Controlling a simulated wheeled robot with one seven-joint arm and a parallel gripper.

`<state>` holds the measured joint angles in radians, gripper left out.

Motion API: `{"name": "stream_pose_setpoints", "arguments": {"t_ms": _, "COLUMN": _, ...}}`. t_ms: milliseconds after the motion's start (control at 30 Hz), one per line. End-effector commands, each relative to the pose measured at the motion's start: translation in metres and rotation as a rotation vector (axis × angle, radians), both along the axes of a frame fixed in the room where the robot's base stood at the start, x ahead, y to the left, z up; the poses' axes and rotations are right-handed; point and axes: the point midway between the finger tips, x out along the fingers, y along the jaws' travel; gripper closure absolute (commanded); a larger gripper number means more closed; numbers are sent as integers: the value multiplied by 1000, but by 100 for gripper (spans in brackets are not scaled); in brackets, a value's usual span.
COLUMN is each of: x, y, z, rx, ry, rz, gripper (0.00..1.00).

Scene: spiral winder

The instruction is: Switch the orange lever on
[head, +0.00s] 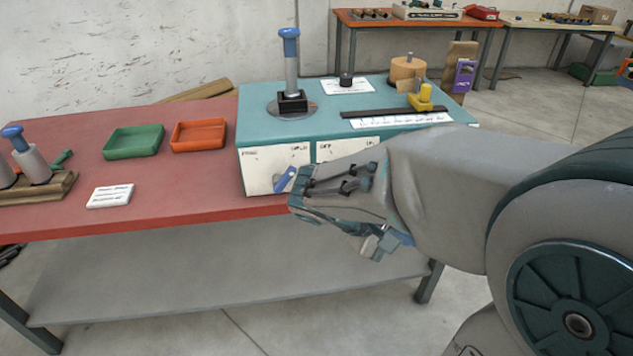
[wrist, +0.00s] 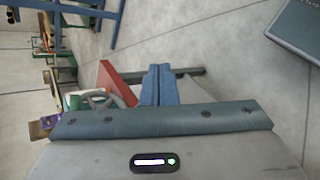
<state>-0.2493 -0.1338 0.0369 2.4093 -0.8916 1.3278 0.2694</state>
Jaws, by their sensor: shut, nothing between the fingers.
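The teal machine box (head: 262,135) has two white front panels. The left panel (head: 262,170) carries a tilted blue lever (head: 285,179). The right panel (head: 347,148) is mostly hidden behind my arm, so any lever on it cannot be seen. My gripper is in front of the box; its two blue fingers (wrist: 160,84) are together and empty in the wrist view, with a red table edge (wrist: 118,82) beyond them.
The red tabletop (head: 225,190) holds a green tray (head: 134,141), an orange tray (head: 198,135) and a white card (head: 110,196). A blue-knobbed post (head: 291,65) and a yellow part (head: 425,97) stand on the box. My arm fills the right side.

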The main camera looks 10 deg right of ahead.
Motion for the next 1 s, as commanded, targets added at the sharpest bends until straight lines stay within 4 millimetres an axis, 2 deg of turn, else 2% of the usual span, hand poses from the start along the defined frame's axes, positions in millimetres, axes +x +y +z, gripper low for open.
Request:
{"name": "stream_pose_setpoints", "arguments": {"t_ms": 33, "x": 13, "y": 1, "z": -26, "rx": -89, "ry": 11, "rz": 46, "gripper": 100}}
{"name": "stream_pose_setpoints", "arguments": {"t_ms": 167, "x": 50, "y": 8, "z": -45, "rx": -319, "ry": -6, "rz": 166, "gripper": 100}}
{"name": "stream_pose_setpoints", "arguments": {"t_ms": 267, "x": 81, "y": 24, "z": -59, "rx": -487, "ry": -47, "rz": 271, "gripper": 100}}
{"name": "stream_pose_setpoints", "arguments": {"t_ms": 367, "x": 111, "y": 50, "z": -75, "rx": -643, "ry": -114, "rz": 384, "gripper": 100}}
{"name": "stream_pose_setpoints", "arguments": {"t_ms": 500, "x": 145, "y": 97, "z": -98, "rx": -824, "ry": -236, "rz": 544, "gripper": 100}}
{"name": "stream_pose_setpoints", "arguments": {"t_ms": 600, "x": 161, "y": 131, "z": -113, "rx": -912, "ry": -324, "rz": 644, "gripper": 100}}
{"name": "stream_pose_setpoints", "arguments": {"t_ms": 733, "x": 171, "y": 163, "z": -125, "rx": -979, "ry": -414, "rz": 735, "gripper": 100}}
{"name": "stream_pose_setpoints", "arguments": {"t_ms": 833, "x": 174, "y": 177, "z": -128, "rx": -1004, "ry": -455, "rz": 772, "gripper": 100}}
{"name": "stream_pose_setpoints", "arguments": {"t_ms": 1000, "x": 176, "y": 182, "z": -127, "rx": -1014, "ry": -471, "rz": 787, "gripper": 100}}
